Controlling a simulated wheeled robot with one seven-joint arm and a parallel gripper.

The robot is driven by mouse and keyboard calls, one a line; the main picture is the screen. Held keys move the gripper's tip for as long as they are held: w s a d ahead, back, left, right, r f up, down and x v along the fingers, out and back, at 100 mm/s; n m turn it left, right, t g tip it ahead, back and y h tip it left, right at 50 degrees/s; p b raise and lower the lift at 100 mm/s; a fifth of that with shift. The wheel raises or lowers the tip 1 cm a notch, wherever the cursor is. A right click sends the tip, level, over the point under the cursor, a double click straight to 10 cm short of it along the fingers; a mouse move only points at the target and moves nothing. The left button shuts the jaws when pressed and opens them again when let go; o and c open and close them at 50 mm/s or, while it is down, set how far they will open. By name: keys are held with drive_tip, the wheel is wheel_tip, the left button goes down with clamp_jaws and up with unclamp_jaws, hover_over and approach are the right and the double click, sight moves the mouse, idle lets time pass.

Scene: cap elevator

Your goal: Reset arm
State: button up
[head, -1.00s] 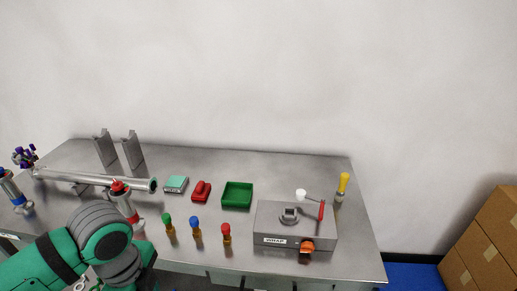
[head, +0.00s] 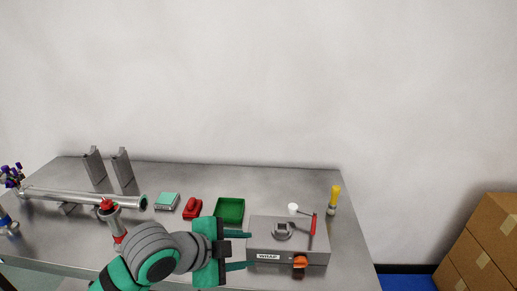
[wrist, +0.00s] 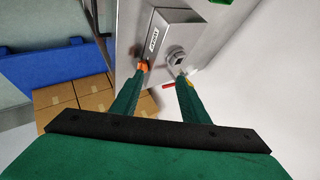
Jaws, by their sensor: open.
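My gripper (head: 239,250) is in the head view at the front of the steel table, just left of the grey box labelled WRAP. Its two green fingers are spread and point right towards the box, with nothing seen between them. In the wrist view my gripper (wrist: 158,92) shows its fingers apart, with the grey box (wrist: 172,40) beyond them. The box (head: 262,233) has an orange knob (head: 300,261) in front and a red-handled lever (head: 313,224). My forearm and gripper hide the area where several small coloured-top bottles stood.
A green tray (head: 230,222), a red object (head: 193,208) and a teal-topped box (head: 167,201) sit mid-table. A metal tube (head: 85,199) and a red-topped post (head: 112,220) are left. A yellow-handled tool (head: 334,198) stands right. Cardboard boxes (head: 487,240) are beyond the table.

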drive_tip(key=w+d+r+n+t+h, duration=0.6)
drive_tip(key=d+r+n+t, duration=0.15)
drive_tip(key=d+r, duration=0.3)
drive_tip(key=s+a+f+n+t+y, duration=0.1)
drive_tip(key=s+f+n+y, duration=0.35)
drive_tip(key=f, duration=0.35)
drive_tip(key=s+a+f+n+t+y, duration=0.1)
drive_tip(key=s+f+n+t+y, duration=0.1)
drive_tip(key=s+f+n+y, duration=0.45)
drive_tip(key=s+a+f+n+t+y, duration=0.1)
drive_tip(key=s+f+n+y, duration=0.3)
drive_tip(key=f, duration=0.6)
drive_tip(key=s+a+f+m+g+h, duration=0.1)
drive_tip(key=s+f, duration=0.3)
drive_tip(key=s, duration=0.7)
drive_tip(key=s+a+f+m+g+h, duration=0.1)
drive_tip(key=s+f, duration=0.4)
drive_tip(key=s, duration=0.6)
drive_tip(key=shift+s+a+m+g, duration=0.3)
drive_tip(key=shift+a+m+g, duration=0.25)
drive_tip(key=shift+a+m, duration=0.15)
drive_tip(key=shift+s+a, duration=0.2)
drive_tip(key=shift+s, duration=0.3)
drive_tip(key=shift+c, duration=1.2)
drive_tip(key=shift+d+h, duration=0.1)
drive_tip(key=shift+h, duration=0.2)
